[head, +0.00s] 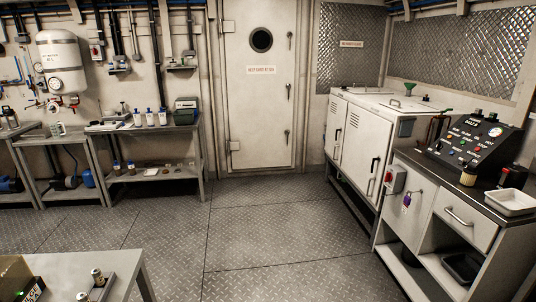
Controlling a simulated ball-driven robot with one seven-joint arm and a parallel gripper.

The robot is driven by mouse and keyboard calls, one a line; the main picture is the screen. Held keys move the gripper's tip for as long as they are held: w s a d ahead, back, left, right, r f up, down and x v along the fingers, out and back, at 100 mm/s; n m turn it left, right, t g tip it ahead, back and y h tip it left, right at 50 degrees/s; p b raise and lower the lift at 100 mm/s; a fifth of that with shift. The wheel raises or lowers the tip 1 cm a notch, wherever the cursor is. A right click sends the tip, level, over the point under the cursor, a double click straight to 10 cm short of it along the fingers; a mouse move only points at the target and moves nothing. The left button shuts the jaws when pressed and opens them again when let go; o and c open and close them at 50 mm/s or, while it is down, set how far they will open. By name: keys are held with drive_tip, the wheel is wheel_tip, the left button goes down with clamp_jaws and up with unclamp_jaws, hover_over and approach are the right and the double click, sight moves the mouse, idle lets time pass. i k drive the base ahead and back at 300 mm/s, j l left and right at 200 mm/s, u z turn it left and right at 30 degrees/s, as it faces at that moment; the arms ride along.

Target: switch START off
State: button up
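A dark sloped control panel (474,138) stands on the counter at the right. Its face carries several small knobs, lights and buttons, some of them green, red and yellow. The labels are too small to read, so I cannot tell which one is START or how it is set. A small grey box with a red switch (394,181) is fixed to the end of the counter cabinet. A purple tag or padlock (407,199) hangs beside it. My gripper does not show in this view.
The counter cabinet (434,205) has a drawer and open shelves; a white tray (511,201) lies on top. A white chest unit (356,137) stands behind it. The metal floor (280,235) is clear in the middle. A grey table (130,266) is at the lower left.

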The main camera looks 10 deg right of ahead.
sight(389, 176)
drive_tip(key=i, duration=1.9)
drive_tip(key=i+j+z, duration=0.15)
drive_tip(key=i+z, duration=0.25)
drive_tip(key=i, duration=0.3)
drive_tip(key=i+j+z, duration=0.4)
drive_tip(key=i, duration=0.25)
drive_tip(key=i+j+z, duration=0.4)
drive_tip(key=i+j, duration=0.15)
drive_tip(key=i, duration=0.1)
